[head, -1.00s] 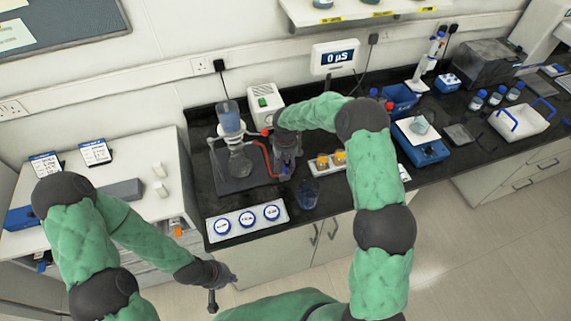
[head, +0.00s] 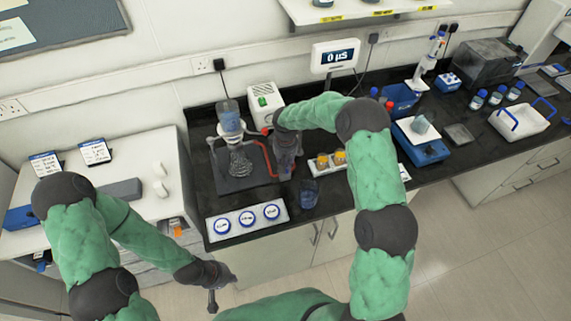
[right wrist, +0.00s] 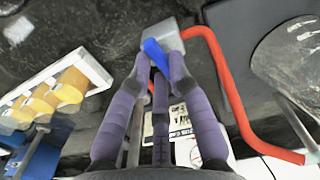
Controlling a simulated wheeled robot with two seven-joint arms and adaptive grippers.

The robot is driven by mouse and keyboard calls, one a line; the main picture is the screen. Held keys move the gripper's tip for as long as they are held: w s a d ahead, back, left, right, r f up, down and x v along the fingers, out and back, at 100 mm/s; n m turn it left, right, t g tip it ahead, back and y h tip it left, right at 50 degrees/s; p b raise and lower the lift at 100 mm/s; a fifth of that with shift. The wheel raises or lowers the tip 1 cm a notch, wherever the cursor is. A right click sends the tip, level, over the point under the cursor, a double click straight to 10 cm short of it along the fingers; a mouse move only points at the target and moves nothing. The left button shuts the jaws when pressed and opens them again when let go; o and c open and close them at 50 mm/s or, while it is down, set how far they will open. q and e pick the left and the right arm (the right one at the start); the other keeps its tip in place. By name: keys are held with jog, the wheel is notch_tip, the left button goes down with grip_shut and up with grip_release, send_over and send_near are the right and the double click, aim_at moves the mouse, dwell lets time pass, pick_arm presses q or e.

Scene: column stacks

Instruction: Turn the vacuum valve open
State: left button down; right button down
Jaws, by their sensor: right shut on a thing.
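The vacuum valve is a grey block (right wrist: 162,36) with a blue handle (right wrist: 155,54), seen in the right wrist view at the end of a red tube (right wrist: 222,80). My right gripper (right wrist: 158,66) is shut on the blue handle, with a finger on each side of it. In the head view, my right gripper (head: 285,165) is over the bench and its own hand and arm hide the valve. My left gripper (head: 224,290) is low at the front, away from the bench, with its fingers apart and nothing between them.
A filter flask (head: 240,160) with a funnel (head: 230,118) stands left of my right gripper.

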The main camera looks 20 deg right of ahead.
jog(key=n, duration=0.3)
jog(key=shift+b, duration=0.3)
jog(key=n, duration=0.5)
jog(key=shift+w+a, duration=0.1)
jog(key=n, duration=0.4)
jog(key=shift+w+a+n, duration=0.1)
jog(key=shift+n, duration=2.1)
jog(key=c, duration=1.1)
grip_release()
jog(key=shift+c, duration=0.2)
